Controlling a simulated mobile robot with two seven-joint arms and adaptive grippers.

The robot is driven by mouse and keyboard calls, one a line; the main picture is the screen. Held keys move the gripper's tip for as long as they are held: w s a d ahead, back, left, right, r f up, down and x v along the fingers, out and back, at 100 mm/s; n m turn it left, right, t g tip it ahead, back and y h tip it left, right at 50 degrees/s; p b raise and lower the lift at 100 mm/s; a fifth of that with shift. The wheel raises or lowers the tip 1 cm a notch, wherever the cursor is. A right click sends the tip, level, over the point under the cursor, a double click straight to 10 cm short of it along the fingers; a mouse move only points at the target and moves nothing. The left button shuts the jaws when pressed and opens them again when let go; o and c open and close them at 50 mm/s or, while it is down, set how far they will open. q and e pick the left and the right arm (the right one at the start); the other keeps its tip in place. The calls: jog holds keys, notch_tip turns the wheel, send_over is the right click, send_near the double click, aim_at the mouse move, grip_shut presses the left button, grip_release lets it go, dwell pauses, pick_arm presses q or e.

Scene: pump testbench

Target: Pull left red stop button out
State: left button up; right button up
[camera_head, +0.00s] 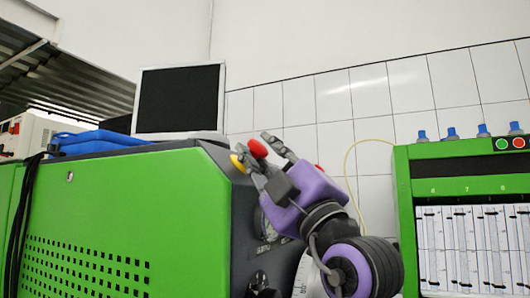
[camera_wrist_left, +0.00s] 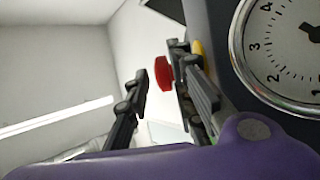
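The red stop button (camera_head: 258,149) has a round red cap beside a yellow part (camera_head: 237,162) at the upper right edge of the green machine. My left gripper (camera_head: 254,143) is open, its dark fingers on either side of the cap. In the left wrist view, the red cap (camera_wrist_left: 163,73) lies between the two fingers. One finger appears between the cap and the yellow part (camera_wrist_left: 197,52); the other has a small visible gap to the cap. I cannot tell whether either finger touches it. My right gripper is out of view.
The green machine (camera_head: 120,215) fills the left, with a monitor (camera_head: 180,98) on top. A dial (camera_wrist_left: 285,50) is close beside the fingers in the wrist view. A green panel (camera_head: 405,200) with tubes stands at right.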

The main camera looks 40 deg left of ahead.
pick_arm(q)
grip_shut()
jog(key=shift+d+r, duration=0.1)
jog(key=shift+w+d+r+b, duration=0.15)
jog(key=shift+d+r+b, duration=0.3)
jog(key=shift+r, duration=0.1)
jog(key=shift+o, duration=1.3)
grip_release()
jog(key=shift+d, duration=0.15)
jog(key=shift+f, duration=0.15)
